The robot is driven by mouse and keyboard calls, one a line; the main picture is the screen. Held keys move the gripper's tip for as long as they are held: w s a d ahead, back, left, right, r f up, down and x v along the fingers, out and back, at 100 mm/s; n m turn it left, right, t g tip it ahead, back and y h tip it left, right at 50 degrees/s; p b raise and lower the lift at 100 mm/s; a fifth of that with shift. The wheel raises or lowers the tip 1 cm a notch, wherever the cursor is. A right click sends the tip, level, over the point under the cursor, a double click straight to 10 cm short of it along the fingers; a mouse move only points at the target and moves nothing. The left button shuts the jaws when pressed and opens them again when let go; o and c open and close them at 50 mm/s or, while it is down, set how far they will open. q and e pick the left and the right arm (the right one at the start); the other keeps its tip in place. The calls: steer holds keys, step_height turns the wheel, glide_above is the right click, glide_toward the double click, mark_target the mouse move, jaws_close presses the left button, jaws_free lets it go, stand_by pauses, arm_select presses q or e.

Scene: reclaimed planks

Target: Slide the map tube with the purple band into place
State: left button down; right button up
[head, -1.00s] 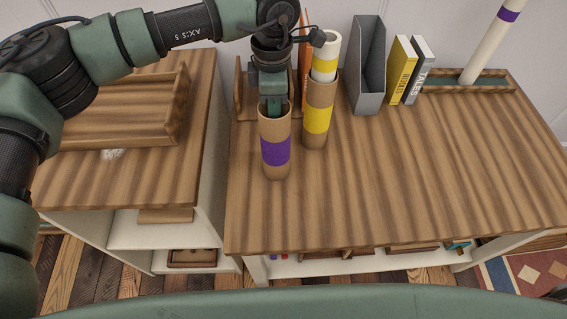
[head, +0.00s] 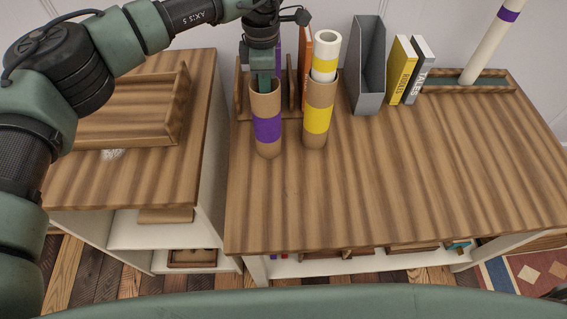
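A brown cardboard tube with a purple band (head: 267,128) stands near the back left of the plank tabletop, its top open. My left gripper (head: 264,84) is at its mouth, with a finger reaching inside the rim. It appears shut on the tube's wall, but the far finger is hidden. A white roll with a purple band (head: 487,45) rises, tilted, from a shallow wooden tray (head: 500,90) at the back right; its top is out of frame. My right gripper is not in view.
A yellow-banded cardboard tube (head: 317,118) holding a white roll (head: 326,50) stands close to the right. A wooden rack (head: 242,100) is behind, partly hidden. A grey file holder (head: 367,70) and books (head: 402,70) stand farther right. The table's front and middle right are clear.

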arm_select(q)
steer(key=shift+w+a, duration=0.25)
steer(key=shift+w, duration=0.6)
steer(key=shift+w+a, duration=0.25)
steer(key=shift+w, duration=0.6)
steer(key=c, duration=1.3)
jaws_free()
steer(key=shift+r, duration=0.1)
step_height(320, 180, up, 7)
steer(key=p, duration=0.4)
steer(key=o, duration=0.6)
steer(key=shift+c, duration=0.2)
